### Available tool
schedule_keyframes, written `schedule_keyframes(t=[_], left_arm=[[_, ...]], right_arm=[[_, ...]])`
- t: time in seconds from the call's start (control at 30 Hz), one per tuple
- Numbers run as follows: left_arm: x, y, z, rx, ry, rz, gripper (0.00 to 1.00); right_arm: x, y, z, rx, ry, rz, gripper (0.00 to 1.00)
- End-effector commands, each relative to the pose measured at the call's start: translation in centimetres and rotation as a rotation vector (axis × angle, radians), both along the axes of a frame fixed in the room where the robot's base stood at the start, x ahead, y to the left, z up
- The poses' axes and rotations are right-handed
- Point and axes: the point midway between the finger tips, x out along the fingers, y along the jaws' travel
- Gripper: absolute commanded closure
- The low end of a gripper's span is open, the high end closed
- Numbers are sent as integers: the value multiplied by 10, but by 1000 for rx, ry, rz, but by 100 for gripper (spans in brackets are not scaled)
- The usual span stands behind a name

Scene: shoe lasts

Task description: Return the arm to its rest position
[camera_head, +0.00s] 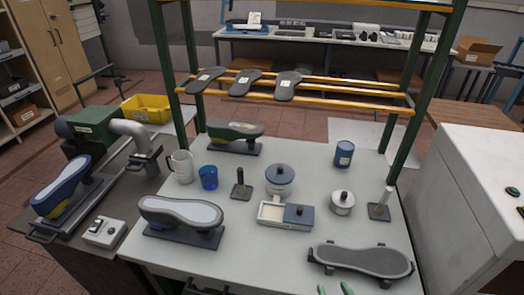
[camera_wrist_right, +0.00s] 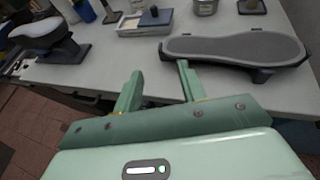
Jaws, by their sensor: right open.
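My right gripper (camera_head: 334,290) shows only as two green fingertips at the bottom edge of the head view, at the table's front edge. In the right wrist view its two green fingers (camera_wrist_right: 159,85) are spread apart with nothing between them. A grey shoe sole on a dark holder (camera_head: 360,260) lies on the white table (camera_head: 250,270) just beyond and to the right of the fingertips. The same sole shows in the wrist view (camera_wrist_right: 235,47), apart from the fingers. My left gripper is not in view.
A shoe last on a stand (camera_head: 180,215) is at the front left. A green-posted rack (camera_head: 295,97) rises behind. A white cabinet (camera_head: 475,190) stands right.

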Motion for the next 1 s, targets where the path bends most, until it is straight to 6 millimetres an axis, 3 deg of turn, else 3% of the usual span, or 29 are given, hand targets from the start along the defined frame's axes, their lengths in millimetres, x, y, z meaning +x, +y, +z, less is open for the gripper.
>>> schedule_keyframes(t=[0.07,0.27,0.47,0.67,0.77,0.87,0.97,1.0], left_arm=[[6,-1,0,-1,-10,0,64],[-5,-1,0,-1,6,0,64],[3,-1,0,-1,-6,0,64],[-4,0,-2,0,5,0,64],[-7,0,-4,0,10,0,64],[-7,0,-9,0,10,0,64],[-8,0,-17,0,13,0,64],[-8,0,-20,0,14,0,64]], right_arm=[[0,0,0,27,2,-10,60],[-1,5,-2,197,31,-51,60],[-8,4,-33,418,137,-136,60],[-23,-18,-105,729,327,-368,60],[-36,-35,-152,903,423,-552,60],[-60,-60,-209,1113,513,-820,60],[-103,-90,-278,1362,566,-1210,60],[-126,-101,-306,1460,564,-1387,60]])
